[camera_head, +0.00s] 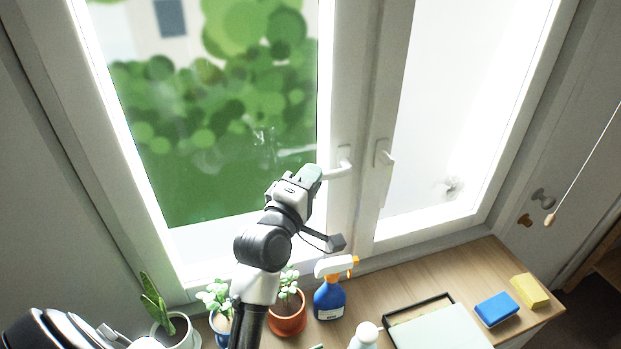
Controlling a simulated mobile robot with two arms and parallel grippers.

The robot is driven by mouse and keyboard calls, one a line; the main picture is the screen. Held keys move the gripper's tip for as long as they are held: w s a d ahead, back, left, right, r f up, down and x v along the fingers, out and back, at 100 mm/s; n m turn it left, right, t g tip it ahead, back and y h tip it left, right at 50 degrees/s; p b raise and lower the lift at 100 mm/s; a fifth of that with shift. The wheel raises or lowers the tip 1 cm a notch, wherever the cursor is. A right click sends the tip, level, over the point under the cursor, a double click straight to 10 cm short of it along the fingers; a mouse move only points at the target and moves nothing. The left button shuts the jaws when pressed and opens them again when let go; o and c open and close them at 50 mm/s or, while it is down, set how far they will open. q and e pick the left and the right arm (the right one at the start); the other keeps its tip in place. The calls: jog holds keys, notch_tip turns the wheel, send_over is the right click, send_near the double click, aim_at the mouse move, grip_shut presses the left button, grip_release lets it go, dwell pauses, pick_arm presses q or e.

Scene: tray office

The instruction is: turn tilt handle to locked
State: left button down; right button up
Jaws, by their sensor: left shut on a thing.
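A white window handle (340,169) is on the frame of the left window sash, its lever pointing left, roughly horizontal. My left gripper (314,174) is at the free end of this lever and shut on it. The gripper hides the lever's tip and its own fingertips are hard to make out. A second white handle (384,158) is on the right sash, with its lever hanging down; nothing touches it. I cannot read any marking that names either handle. My right gripper is not in view.
Below the window, a wooden surface (400,275) holds potted plants, a blue spray bottle (329,299), a white-capped bottle (366,336), a black-rimmed tray (418,305), a blue sponge (497,309) and a yellow one (529,290). A pull cord (585,160) hangs at right.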

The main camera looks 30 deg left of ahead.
pick_arm(q)
notch_tip(320, 180, down, 2)
jog(key=n+t+b, duration=0.2)
jog(key=b, duration=0.2)
jog(key=shift+w+d+n+y, duration=0.1)
jog(key=shift+n+y, duration=0.2)
jog(key=shift+y, duration=0.1)
jog(key=c, duration=1.1)
grip_release()
